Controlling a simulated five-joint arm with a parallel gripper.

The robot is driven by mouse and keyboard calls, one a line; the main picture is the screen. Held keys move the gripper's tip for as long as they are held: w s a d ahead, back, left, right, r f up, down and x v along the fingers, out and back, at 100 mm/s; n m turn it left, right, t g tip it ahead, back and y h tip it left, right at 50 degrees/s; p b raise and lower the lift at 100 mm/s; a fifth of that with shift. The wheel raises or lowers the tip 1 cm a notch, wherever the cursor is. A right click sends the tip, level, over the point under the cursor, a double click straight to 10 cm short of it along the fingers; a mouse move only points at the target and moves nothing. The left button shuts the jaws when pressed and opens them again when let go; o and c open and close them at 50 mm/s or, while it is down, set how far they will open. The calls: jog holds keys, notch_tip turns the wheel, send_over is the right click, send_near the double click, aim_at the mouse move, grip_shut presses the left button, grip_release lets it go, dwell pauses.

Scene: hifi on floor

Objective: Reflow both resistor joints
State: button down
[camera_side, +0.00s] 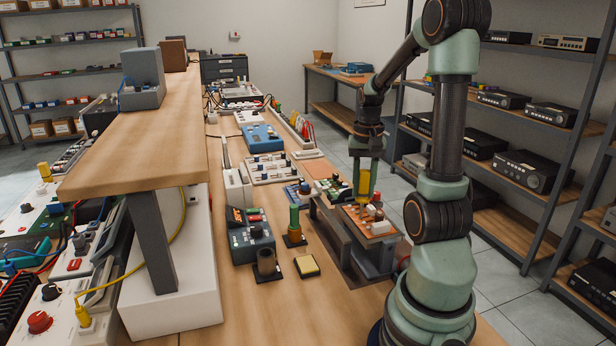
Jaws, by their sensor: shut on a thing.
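My gripper (365,180) points down and is shut on an upright yellow tool (365,184), which looks like a soldering iron handle. The tool is above the far part of an orange circuit board (381,235). The board carries small white and red parts and rests on a dark raised stand (372,262). I cannot tell which parts are the resistor joints. The tool's tip is too small to make out, so contact with the board cannot be told.
Left of the board stand are a green-topped holder (294,222), an empty-looking dark holder (266,262), a yellow sponge (307,265) in a black tray and a dark control box (250,238). A raised wooden shelf (150,150) runs along the left.

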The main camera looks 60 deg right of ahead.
aim_at(365, 171)
jog(key=shift+f, duration=0.5)
dwell(2.8)
jog(key=shift+r, duration=2.35)
jog(key=shift+f, duration=0.1)
jog(key=shift+w+d+f, duration=0.25)
jog(key=shift+f, duration=0.35)
jog(key=shift+w+d+f, duration=0.25)
jog(key=shift+w+f, duration=0.05)
jog(key=shift+f, duration=0.25)
jog(key=shift+w+d+f, duration=0.25)
jog(key=shift+f, duration=0.35)
jog(key=shift+f, duration=0.4)
